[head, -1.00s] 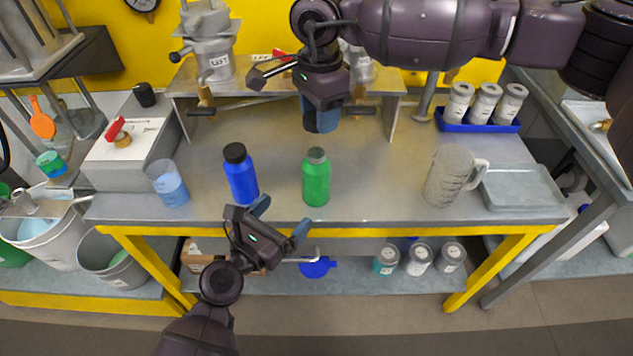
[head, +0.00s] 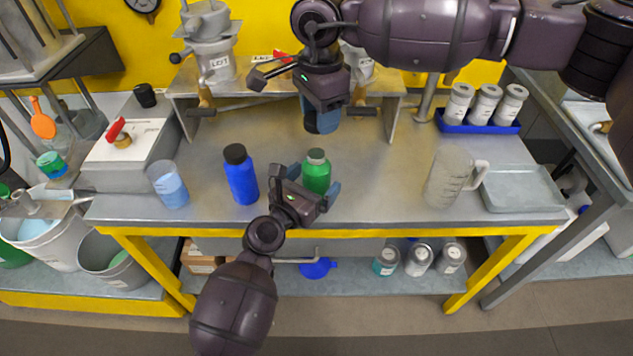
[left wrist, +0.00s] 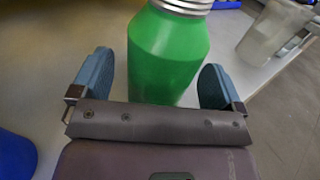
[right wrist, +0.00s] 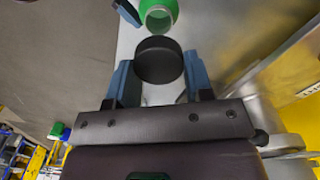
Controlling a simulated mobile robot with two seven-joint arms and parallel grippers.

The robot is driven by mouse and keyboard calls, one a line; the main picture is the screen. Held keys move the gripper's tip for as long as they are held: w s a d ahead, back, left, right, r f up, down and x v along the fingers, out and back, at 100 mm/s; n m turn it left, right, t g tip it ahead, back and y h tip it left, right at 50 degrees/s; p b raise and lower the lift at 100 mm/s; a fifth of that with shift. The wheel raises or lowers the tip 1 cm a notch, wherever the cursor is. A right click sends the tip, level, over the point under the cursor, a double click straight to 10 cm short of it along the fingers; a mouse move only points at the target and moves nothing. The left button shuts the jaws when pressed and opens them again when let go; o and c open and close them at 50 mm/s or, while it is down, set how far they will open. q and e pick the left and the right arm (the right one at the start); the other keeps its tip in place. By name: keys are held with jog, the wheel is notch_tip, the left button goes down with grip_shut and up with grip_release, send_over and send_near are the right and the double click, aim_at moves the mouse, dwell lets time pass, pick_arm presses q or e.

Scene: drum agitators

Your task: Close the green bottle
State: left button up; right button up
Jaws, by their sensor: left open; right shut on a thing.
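The green bottle (head: 317,172) stands upright on the table, its lower part hidden by my left gripper (head: 313,183). In the left wrist view the green bottle (left wrist: 168,55) is between the two open fingers (left wrist: 155,75), with room on both sides. Its threaded neck shows at the top edge. My right gripper (head: 321,123) is above and behind the bottle in the head view. In the right wrist view it is shut on a black cap (right wrist: 159,60); the open mouth of the green bottle (right wrist: 159,18) is beyond the cap, apart from it.
A blue bottle (head: 241,178) with a black lid stands left of the green one. A beaker of blue liquid (head: 168,185) is farther left. A clear jug (head: 449,178) and a grey tray (head: 522,188) are at the right. The table between bottle and jug is clear.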

pick_arm(q)
jog(key=shift+w+d, duration=0.35)
jog(key=shift+w, duration=0.2)
jog(key=c, duration=1.4)
jog(key=shift+o, duration=0.2)
pick_arm(e)
jog(key=shift+f, duration=2.5)
jog(key=shift+f, duration=0.15)
jog(key=shift+f, duration=0.8)
jog(key=shift+f, duration=0.55)
